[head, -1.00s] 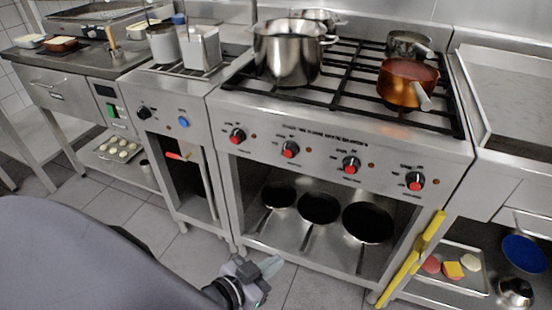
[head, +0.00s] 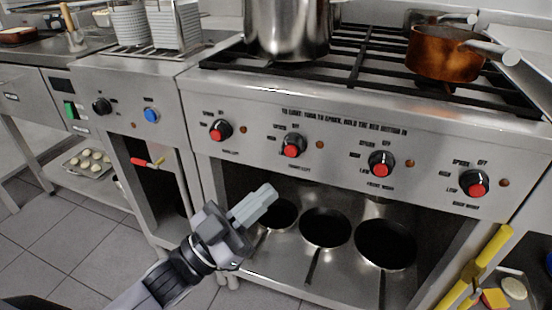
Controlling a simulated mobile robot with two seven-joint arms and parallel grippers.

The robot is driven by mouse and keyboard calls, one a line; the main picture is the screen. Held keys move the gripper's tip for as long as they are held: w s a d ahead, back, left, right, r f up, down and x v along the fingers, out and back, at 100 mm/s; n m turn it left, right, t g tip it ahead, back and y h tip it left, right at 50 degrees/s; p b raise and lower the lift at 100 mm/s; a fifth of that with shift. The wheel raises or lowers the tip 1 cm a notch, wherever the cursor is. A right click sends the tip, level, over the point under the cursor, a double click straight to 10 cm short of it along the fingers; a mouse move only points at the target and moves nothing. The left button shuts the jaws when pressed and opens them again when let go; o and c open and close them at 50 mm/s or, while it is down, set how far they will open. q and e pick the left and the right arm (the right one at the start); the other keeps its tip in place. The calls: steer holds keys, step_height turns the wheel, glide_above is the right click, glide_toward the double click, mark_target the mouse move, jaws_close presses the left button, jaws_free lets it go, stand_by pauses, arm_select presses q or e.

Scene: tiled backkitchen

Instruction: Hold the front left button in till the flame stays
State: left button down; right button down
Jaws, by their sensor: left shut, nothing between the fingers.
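My left gripper (head: 266,195) is shut and empty, below and slightly left of that knob, apart from the panel, in front of the open shelf. A large steel pot (head: 288,28) stands on the grate at the left. I see no flame; the pot and grate hide the burners there. My right gripper is out of view.
Other knobs sit at the far left (head: 220,130), third (head: 381,163) and far right (head: 474,184). A copper pan (head: 440,55) stands on the grate. Black pans (head: 324,228) lie on the shelf below. A yellow bar (head: 485,258) stands at the right.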

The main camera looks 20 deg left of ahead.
mark_target(291, 152)
arm_select(q)
steer(key=shift+r+m+h, duration=0.1)
steer(key=shift+m+h, duration=0.2)
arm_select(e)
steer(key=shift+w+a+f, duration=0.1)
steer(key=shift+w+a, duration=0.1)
arm_select(q)
steer(key=w+b, duration=0.2)
steer(key=w, duration=0.7)
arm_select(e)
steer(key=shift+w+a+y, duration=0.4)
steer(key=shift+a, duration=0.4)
arm_select(q)
steer(key=shift+s, duration=0.1)
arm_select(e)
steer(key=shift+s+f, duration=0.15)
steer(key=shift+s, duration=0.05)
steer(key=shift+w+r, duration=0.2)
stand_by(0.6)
